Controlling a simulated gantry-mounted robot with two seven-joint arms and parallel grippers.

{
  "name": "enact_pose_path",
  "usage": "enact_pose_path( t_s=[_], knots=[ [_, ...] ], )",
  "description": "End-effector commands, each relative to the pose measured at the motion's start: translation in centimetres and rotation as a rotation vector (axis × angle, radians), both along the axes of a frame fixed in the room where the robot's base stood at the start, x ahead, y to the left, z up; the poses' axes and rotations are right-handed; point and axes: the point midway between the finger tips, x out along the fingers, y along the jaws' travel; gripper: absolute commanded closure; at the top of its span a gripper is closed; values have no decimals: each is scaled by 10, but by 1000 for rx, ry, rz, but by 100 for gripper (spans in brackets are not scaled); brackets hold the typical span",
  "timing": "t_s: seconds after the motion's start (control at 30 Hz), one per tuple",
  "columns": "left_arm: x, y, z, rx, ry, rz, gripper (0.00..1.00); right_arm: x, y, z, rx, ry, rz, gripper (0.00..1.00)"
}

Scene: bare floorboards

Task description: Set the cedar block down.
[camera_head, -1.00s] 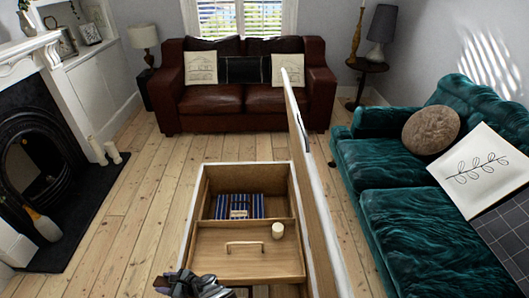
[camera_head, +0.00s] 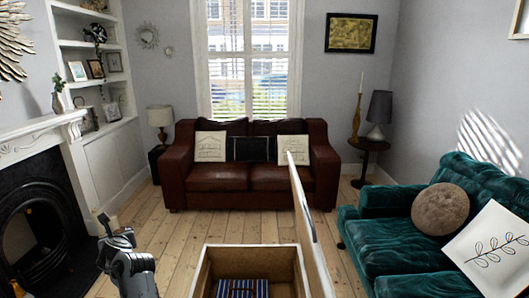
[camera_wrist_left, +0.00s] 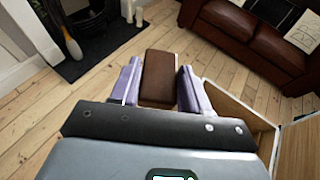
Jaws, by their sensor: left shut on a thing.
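The cedar block, a plain brown bar (camera_wrist_left: 159,72), lies between the two pale purple fingers of my left gripper (camera_wrist_left: 158,66) in the left wrist view. The gripper is shut on it and holds it with floorboards behind it. In the head view my left gripper (camera_head: 115,230) is at the lower left, left of the open wooden chest (camera_head: 202,270). I cannot make out the block there. My right gripper is not in view.
The chest's raised lid (camera_head: 302,215) stands on its right side, and a blue striped thing (camera_head: 243,289) lies inside. A black fireplace (camera_head: 40,215) is at left, a brown leather sofa (camera_head: 215,178) behind, a green sofa (camera_head: 385,255) at right. Bare floorboards (camera_head: 175,235) lie between.

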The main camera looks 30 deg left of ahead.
Motion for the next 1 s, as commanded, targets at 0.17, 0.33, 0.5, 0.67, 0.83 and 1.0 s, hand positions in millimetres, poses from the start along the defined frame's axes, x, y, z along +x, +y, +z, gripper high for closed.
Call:
enact_pose_path(
  t_s=[0.17,0.33,0.5,0.67,0.83,1.0],
  knots=[
    [33,-49,69,8,2,-124,83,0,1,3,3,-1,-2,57],
    [59,-117,112,8,3,-257,83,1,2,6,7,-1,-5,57],
    [76,-197,135,8,5,-405,83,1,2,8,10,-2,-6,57],
    [82,-281,139,8,6,-562,83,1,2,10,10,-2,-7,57],
    [74,-377,125,0,6,-748,83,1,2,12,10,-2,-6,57],
    [59,-442,108,-6,4,-880,83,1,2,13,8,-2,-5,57]
  ],
)
